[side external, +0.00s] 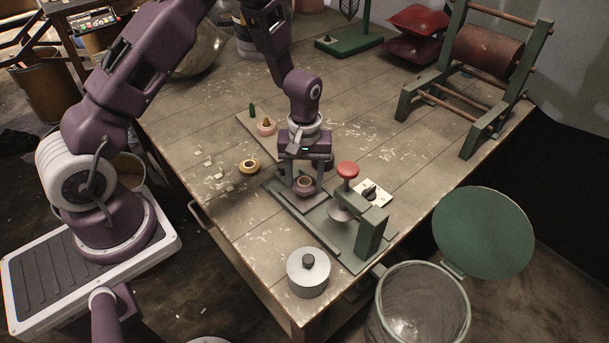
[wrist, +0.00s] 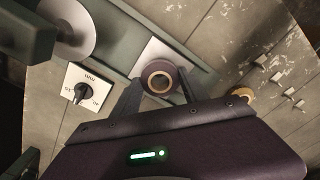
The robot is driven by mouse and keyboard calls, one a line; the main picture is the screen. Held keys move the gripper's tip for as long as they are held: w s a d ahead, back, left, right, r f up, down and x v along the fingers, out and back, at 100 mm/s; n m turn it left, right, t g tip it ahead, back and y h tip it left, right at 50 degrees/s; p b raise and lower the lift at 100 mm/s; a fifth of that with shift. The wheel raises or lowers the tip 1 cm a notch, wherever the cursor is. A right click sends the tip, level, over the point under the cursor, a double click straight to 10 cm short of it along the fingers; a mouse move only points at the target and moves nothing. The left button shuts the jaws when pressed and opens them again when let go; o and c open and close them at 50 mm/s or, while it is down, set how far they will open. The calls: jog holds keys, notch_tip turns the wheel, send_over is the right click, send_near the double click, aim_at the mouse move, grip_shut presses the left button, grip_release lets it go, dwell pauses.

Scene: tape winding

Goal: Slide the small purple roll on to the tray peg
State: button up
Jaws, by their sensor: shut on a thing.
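The small purple roll (wrist: 148,72), dark with a tan core, sits between the two fingers of my gripper (wrist: 159,82) in the wrist view. My gripper is shut on it. In the side view my gripper (side external: 304,188) points down over the left part of the winding device's base, and the roll's tan core (side external: 305,182) shows between the fingers. Behind my gripper, to the left, a narrow tray (side external: 243,121) carries a green peg (side external: 251,111) and a pink roll (side external: 267,130) around a brown-tipped post. I cannot tell whether the held roll touches the base.
The winding device (side external: 372,232) with a red knob (side external: 347,170) and a dial (side external: 372,193) stands close right of my gripper. A yellow-brown roll (side external: 249,166) lies on the table to the left. A grey lidded pot (side external: 308,273) stands at the front corner.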

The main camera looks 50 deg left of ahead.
dwell(0.4)
notch_tip(320, 180, up, 5)
jog(key=shift+r, duration=0.2)
notch_tip(320, 180, down, 7)
jog(key=shift+f, duration=0.1)
jog(key=o, duration=1.8)
jog(key=shift+r, duration=3.55)
